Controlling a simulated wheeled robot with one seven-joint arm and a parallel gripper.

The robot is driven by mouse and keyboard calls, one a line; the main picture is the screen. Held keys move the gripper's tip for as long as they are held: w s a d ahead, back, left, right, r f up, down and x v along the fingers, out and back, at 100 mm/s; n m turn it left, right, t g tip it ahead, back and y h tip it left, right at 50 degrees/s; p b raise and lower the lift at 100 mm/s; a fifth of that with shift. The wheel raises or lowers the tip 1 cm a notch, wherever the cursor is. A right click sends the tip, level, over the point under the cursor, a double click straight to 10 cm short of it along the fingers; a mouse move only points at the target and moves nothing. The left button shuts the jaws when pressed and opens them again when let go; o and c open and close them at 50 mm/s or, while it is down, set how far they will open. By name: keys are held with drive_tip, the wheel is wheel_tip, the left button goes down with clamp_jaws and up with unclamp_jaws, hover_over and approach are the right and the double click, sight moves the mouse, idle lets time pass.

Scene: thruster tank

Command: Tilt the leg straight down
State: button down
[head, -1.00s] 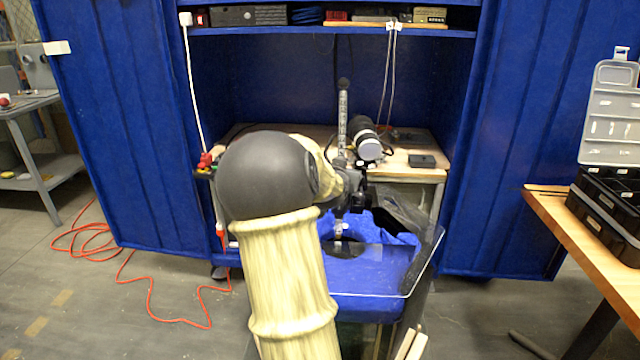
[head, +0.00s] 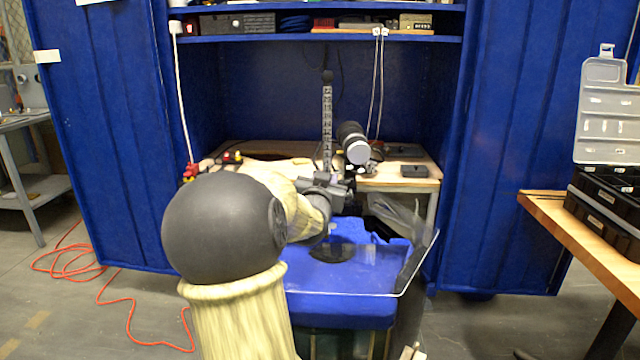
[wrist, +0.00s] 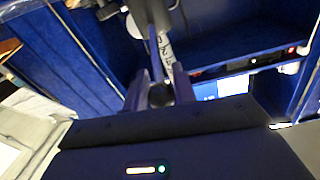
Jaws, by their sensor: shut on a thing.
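The leg (head: 327,130) is a silver, perforated bar with a dark knob at its upper end. It stands nearly upright in the head view, behind my gripper. My gripper (head: 325,186) is at the lower visible part of the leg, partly hidden by my arm. In the wrist view, my gripper (wrist: 160,92) has its two fingers around a dark round part, and a silver bar (wrist: 166,50) runs up from there. The exact contact is blurred. Below, a dark disc (head: 332,250) shows behind a clear panel; its join to the leg is hidden.
A black cylinder with a silver end (head: 353,143) is right of the leg on the wooden bench (head: 400,181). A blue-topped tank (head: 345,305) with a clear panel (head: 395,275) stands below. A table (head: 580,225) with black cases is at right. An orange cable (head: 105,290) lies on the floor.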

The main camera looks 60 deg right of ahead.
drive_tip(key=shift+w+a+f, duration=0.1)
drive_tip(key=shift+f, duration=0.25)
drive_tip(key=c, duration=1.2)
unclamp_jaws()
drive_tip(key=shift+r, duration=0.15)
drive_tip(key=shift+r, duration=0.1)
drive_tip(key=shift+s+a, duration=0.3)
drive_tip(key=shift+a, duration=0.25)
drive_tip(key=p+v, duration=0.3)
drive_tip(key=v, duration=1.3)
